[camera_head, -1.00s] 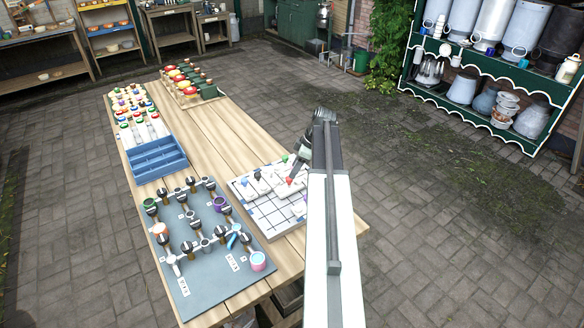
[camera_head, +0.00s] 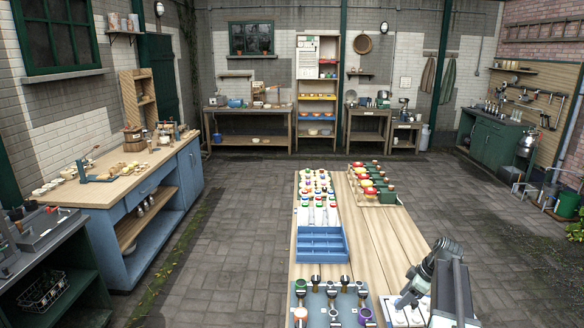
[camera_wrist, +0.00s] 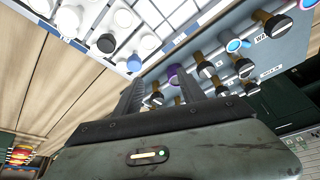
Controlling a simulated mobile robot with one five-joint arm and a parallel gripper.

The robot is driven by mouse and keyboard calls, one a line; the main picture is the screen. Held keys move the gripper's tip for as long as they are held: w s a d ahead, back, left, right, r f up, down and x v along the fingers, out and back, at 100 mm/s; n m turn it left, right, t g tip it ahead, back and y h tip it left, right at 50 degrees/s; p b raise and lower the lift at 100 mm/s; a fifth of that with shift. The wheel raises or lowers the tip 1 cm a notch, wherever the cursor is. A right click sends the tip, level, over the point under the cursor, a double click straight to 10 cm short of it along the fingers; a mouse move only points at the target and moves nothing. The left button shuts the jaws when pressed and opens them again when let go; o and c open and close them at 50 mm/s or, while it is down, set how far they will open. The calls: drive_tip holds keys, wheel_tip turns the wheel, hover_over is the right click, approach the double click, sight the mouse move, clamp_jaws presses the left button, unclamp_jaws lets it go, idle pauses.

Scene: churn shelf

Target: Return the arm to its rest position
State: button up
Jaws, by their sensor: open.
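My gripper (camera_head: 436,262) is at the lower right of the head view, above the near right part of the wooden table (camera_head: 382,240). My arm runs down out of the picture below it. In the wrist view my gripper (camera_wrist: 172,92) shows two dark fingers standing apart with nothing held between them. Beyond the fingers are a grey board with dark-capped fittings (camera_wrist: 205,68) and a white tiled tray with white pieces (camera_wrist: 125,60). The wrist view is tilted.
On the table are a blue compartment tray (camera_head: 320,243), the grey fittings board (camera_head: 345,318) and a rack of red and yellow pieces (camera_head: 372,186). A blue workbench (camera_head: 145,190) stands left. Paved floor (camera_head: 245,220) is free between them.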

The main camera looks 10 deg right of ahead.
drive_tip(key=s+a+f+g+h, duration=0.1)
drive_tip(key=s+a, duration=0.1)
drive_tip(key=a, duration=1.1)
drive_tip(key=s+a+f+g, duration=0.1)
drive_tip(key=s+a, duration=0.1)
drive_tip(key=a, duration=1.1)
drive_tip(key=s+a+m+h, duration=0.2)
drive_tip(key=s+a+m, duration=0.1)
drive_tip(key=s+m, duration=0.4)
drive_tip(key=m, duration=0.3)
drive_tip(key=shift+s+f+g+b, duration=0.25)
drive_tip(key=shift+g+b, duration=0.15)
